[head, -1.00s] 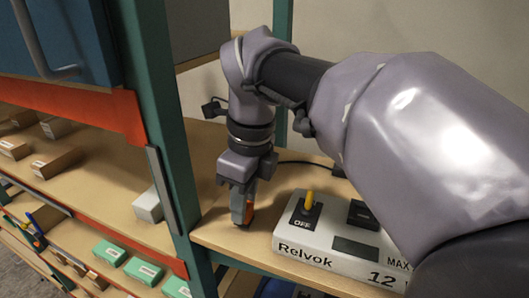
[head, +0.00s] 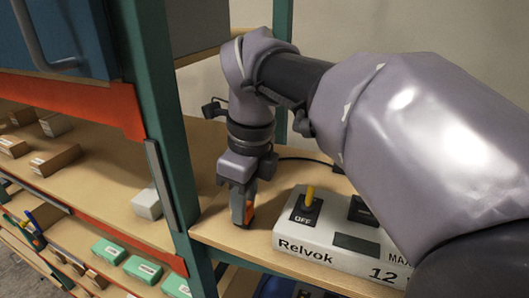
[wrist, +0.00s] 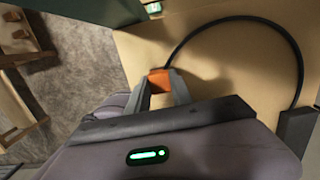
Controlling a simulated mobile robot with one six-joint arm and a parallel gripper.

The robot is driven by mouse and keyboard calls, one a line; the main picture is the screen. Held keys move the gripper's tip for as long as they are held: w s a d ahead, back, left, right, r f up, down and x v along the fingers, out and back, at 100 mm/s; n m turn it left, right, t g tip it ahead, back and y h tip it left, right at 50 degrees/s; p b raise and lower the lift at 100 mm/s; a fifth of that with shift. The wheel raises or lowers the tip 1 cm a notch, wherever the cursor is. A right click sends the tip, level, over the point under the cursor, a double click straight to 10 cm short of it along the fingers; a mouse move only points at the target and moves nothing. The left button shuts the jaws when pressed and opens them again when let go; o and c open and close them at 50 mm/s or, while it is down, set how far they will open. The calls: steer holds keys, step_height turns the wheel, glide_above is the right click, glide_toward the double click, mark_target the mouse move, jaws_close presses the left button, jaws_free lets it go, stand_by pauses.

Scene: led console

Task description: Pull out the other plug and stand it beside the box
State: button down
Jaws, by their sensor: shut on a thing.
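The orange plug (wrist: 159,80) is held between the two fingertips of my gripper (wrist: 160,87) in the wrist view. In the head view the plug (head: 249,214) shows as an orange patch at the fingers, low over the shelf board, left of the box. My gripper (head: 243,212) is shut on it and points down. I cannot tell whether the plug touches the board. The white Relvok box (head: 305,250) has a yellow toggle (head: 310,195) by the word OFF, a dark display (head: 357,244) and a black part behind it, partly hidden by my arm.
A black cable (wrist: 285,35) loops from near the plug to a dark block (wrist: 296,130). A green shelf post (head: 170,150) stands close left of my gripper. The wooden board (head: 212,232) ends at a front edge. Small cartons (head: 109,252) lie on the left shelves.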

steer(key=shift+f, duration=0.1)
steer(key=c, duration=1.1)
jaws_free()
steer(key=shift+o, duration=0.2)
